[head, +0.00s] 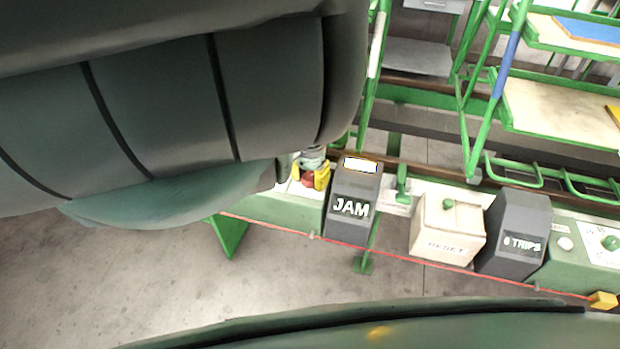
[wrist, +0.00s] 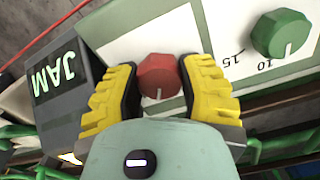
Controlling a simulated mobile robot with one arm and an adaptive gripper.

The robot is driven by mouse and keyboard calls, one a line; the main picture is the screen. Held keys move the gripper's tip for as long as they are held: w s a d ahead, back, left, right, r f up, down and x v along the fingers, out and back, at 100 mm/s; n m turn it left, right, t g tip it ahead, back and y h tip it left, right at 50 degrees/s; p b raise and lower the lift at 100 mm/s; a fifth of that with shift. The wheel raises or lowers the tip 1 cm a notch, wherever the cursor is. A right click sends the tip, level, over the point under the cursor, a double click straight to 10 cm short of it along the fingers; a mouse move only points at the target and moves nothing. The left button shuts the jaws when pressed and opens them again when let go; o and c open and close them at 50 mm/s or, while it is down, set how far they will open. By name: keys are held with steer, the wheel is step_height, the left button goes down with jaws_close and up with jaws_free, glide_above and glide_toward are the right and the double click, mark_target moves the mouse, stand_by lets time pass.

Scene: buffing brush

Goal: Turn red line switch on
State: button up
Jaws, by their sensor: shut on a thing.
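The red switch knob (wrist: 158,72) sits on a white panel plate (wrist: 130,42), with a short white mark on its near side. My gripper (wrist: 160,85) has yellow ribbed fingertips, one on each side of the knob, and is shut on it. In the head view my gripper (head: 311,174) is at the console just left of the JAM box, and a bit of the red knob (head: 307,181) shows between its fingers. My arm hides much of the left of that view.
The dark JAM box (head: 349,207) stands close beside my gripper; it also shows in the wrist view (wrist: 55,80). A green dial (wrist: 280,35) is on the other side. Farther right are a cream RESET box (head: 447,230) and a 6 TRIPS box (head: 515,235). A red cord (head: 405,256) runs along the front.

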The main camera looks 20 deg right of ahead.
mark_target(309, 176)
steer(key=shift+f+m, duration=0.1)
steer(key=shift+m, duration=1.4)
steer(key=o, duration=1.2)
steer(key=shift+w+a+r, duration=0.1)
steer(key=shift+w+r, duration=0.05)
steer(key=shift+r, duration=3.9)
